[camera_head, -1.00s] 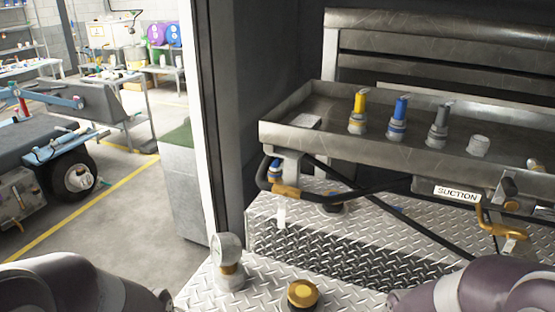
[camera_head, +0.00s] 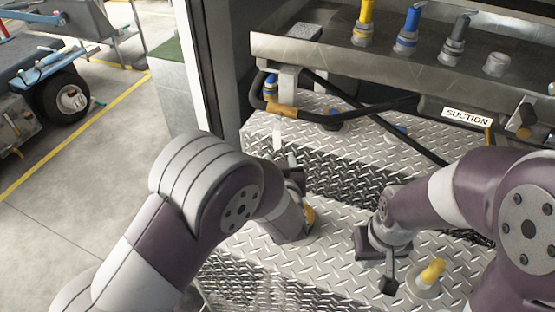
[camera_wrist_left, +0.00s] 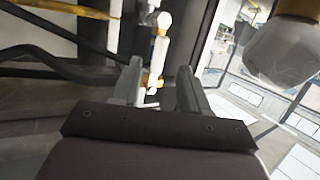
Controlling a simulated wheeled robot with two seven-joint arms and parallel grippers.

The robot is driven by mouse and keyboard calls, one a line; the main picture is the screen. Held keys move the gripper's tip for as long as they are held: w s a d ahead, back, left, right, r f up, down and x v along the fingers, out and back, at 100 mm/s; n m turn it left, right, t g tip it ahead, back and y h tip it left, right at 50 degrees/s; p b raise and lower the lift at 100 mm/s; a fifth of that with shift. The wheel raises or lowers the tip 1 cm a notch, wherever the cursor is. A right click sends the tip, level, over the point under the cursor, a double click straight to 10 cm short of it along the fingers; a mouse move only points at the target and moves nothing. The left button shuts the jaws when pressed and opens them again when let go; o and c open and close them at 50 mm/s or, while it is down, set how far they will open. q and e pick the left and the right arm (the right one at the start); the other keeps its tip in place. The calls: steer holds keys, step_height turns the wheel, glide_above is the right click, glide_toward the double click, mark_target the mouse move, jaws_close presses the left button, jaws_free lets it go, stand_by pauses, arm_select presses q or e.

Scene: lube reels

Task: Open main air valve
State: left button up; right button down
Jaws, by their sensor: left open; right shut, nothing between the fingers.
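My left gripper (camera_head: 293,170) reaches over the diamond-plate deck, partly hidden by its own wrist. In the left wrist view its two fingers (camera_wrist_left: 158,85) are apart. A white upright fitting with orange-yellow bands (camera_wrist_left: 157,55) shows beyond and between them; I cannot tell whether they touch it. In the head view a white upright piece (camera_head: 278,133) stands below a black hose with an orange fitting (camera_head: 281,109). No label reading main air valve is visible, so I cannot tell which part it is. My right gripper (camera_head: 388,283) is shut and empty above the deck.
A yellow-topped knob (camera_head: 432,271) stands right of my right gripper. An orange cap (camera_head: 309,214) is partly hidden by my left wrist. A metal tray (camera_head: 300,48) holds yellow, blue and grey nozzles. A rounded grey thing (camera_wrist_left: 288,52) is close at the wrist view's upper right.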

mark_target(278, 141)
arm_select(q)
steer(key=w+t+y, duration=0.1)
steer(key=w, duration=0.4)
steer(key=w+n+t+y+p, duration=0.1)
steer(key=w, duration=0.2)
steer(key=shift+w+a+f+t+y, duration=0.25)
steer(key=shift+a+f+t+y, duration=0.05)
steer(key=shift+w+a+f, duration=0.1)
steer(key=shift+w, duration=0.55)
jaws_close()
arm_select(e)
steer(key=shift+s+a+f, duration=0.1)
steer(key=shift+s+f, duration=0.1)
steer(key=shift+s, duration=0.1)
